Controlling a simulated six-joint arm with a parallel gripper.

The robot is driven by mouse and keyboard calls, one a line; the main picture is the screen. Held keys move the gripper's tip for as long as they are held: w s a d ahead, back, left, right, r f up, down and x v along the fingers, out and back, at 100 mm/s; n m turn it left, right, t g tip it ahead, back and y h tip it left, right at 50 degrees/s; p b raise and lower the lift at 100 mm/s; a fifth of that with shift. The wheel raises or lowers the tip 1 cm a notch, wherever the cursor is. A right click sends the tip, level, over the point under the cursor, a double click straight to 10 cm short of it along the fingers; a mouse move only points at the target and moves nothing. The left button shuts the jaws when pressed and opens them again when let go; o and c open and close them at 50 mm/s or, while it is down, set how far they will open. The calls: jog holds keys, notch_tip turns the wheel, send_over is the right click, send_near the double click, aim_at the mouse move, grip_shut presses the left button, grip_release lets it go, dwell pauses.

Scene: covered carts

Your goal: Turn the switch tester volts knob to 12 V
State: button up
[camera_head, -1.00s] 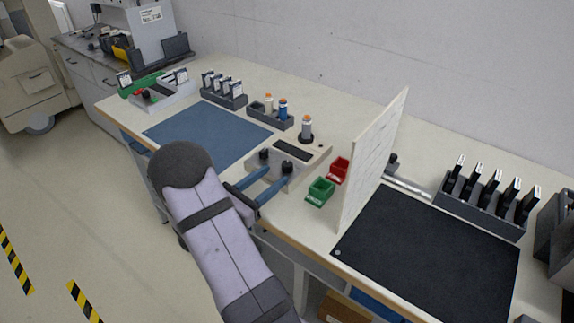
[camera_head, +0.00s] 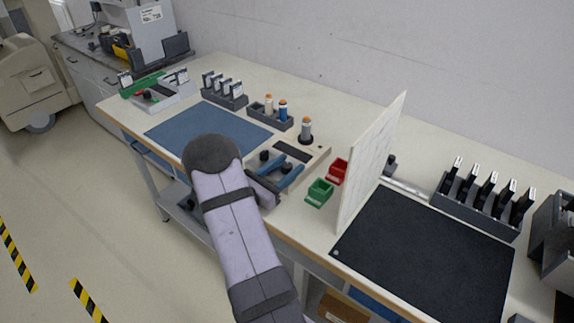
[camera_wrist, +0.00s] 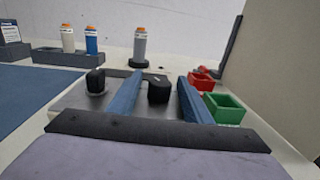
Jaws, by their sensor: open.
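The switch tester (camera_head: 316,157) is a light box with a dark panel strip, near the table's front edge. It also shows in the wrist view (camera_wrist: 70,97). Two black knobs stand on it. The left knob (camera_wrist: 96,81) is outside my fingers. The right knob (camera_wrist: 158,91) appears between the two blue fingers of my gripper (camera_wrist: 160,78), with gaps on both sides. My gripper (camera_head: 291,165) is open over the tester in the head view. I cannot read any labels, so I cannot tell which knob is volts or its setting.
A red bin (camera_head: 338,170) and a green bin (camera_head: 319,192) sit right of the tester, before an upright white panel (camera_head: 372,160). An orange-topped cylinder (camera_head: 305,129) stands behind the tester. A blue mat (camera_head: 195,130) lies to the left.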

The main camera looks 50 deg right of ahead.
jog(key=c, duration=1.1)
jog(key=shift+o, duration=0.2)
jog(key=shift+g+b, duration=0.3)
jog(key=m+g+b, duration=0.2)
jog(key=g, duration=0.1)
jog(key=shift+w+f+m+y, duration=0.1)
jog(key=shift+f+m+y, duration=0.05)
jog(key=shift+m+y, duration=0.2)
jog(key=shift+m+g+y+b, duration=0.6)
jog(key=shift+m+g, duration=0.25)
jog(key=shift+g, duration=0.65)
jog(key=shift+r, duration=0.2)
